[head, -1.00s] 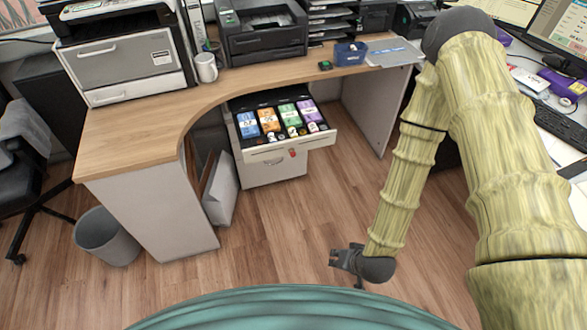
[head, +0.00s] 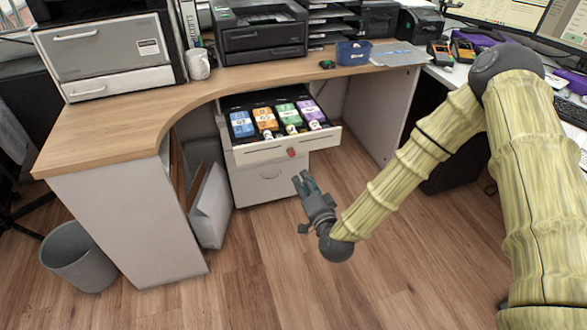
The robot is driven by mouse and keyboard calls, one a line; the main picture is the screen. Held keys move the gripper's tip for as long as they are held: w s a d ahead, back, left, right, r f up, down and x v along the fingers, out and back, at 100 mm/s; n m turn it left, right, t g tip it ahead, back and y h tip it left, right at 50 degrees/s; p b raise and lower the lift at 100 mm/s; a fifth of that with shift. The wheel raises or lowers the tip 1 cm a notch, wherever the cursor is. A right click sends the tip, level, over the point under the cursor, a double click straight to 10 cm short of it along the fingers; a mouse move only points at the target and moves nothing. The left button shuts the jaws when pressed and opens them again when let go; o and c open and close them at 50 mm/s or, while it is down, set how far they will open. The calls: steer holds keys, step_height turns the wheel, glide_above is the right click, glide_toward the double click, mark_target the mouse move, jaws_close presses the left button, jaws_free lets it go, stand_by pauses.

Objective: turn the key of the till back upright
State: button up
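The till (head: 262,158) is a white drawer pulled open under the desk, with coloured notes and coins in its tray. Its key (head: 291,152) is a small red shape on the drawer front, right of the middle. The key is too small here to tell its exact angle. My gripper (head: 302,176) is dark grey, in front of the drawer, a little below and right of the key. Its fingers point up toward the drawer front and stand slightly apart, with nothing between them. It does not touch the key.
A wooden desktop (head: 130,110) curves above the drawer. A white cabinet front (head: 270,182) is below the till. The floor before the drawer is clear.

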mark_target(293, 156)
steer(key=shift+t, duration=0.4)
steer(key=x, duration=0.7)
steer(key=b+x, duration=0.1)
steer(key=x, duration=0.3)
steer(key=shift+w+r, duration=0.25)
steer(key=shift+r, duration=0.05)
jaws_close()
